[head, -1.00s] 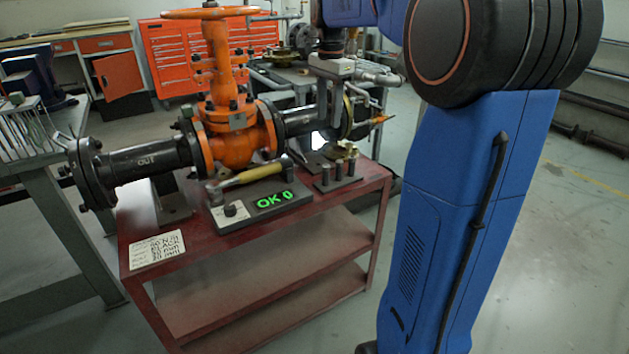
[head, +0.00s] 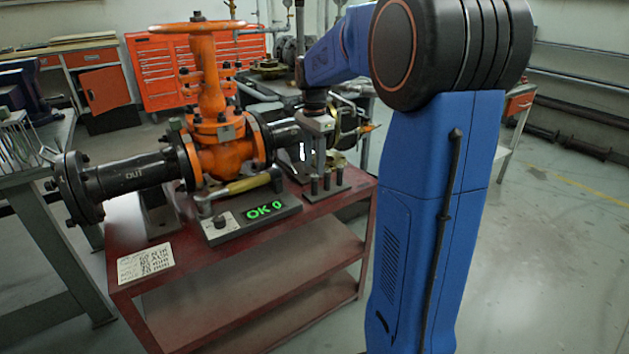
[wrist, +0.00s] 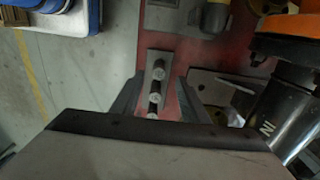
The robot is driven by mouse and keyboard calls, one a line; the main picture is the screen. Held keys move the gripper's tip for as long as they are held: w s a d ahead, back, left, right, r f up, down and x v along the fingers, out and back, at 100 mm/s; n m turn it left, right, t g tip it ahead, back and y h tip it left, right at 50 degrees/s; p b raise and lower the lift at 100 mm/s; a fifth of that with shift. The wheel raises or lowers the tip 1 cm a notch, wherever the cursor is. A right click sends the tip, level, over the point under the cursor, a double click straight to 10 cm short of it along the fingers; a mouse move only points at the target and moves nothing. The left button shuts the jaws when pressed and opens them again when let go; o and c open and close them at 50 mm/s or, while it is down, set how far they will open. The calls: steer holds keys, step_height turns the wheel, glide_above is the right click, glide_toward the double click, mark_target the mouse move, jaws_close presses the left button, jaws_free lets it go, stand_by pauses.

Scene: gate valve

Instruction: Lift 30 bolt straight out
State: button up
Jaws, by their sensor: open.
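A small dark rack (head: 333,192) on the red cart holds several upright bolts. They also show from above in the wrist view as round grey heads in a row (wrist: 158,71). I cannot read which one is the 30 bolt. My gripper (head: 320,162) points down over the rack. In the wrist view my gripper (wrist: 153,97) is open, with one finger on each side of the row near a middle bolt head (wrist: 155,98). The fingers look clear of the heads. The lower part of the rack is hidden by my gripper body in the wrist view.
A label card (head: 146,263) lies at the cart's (head: 205,262) front left. Floor to the right is open.

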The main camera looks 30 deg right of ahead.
mark_target(314, 175)
steer(key=shift+s+f, duration=0.15)
steer(key=shift+f, duration=2.6)
jaws_close()
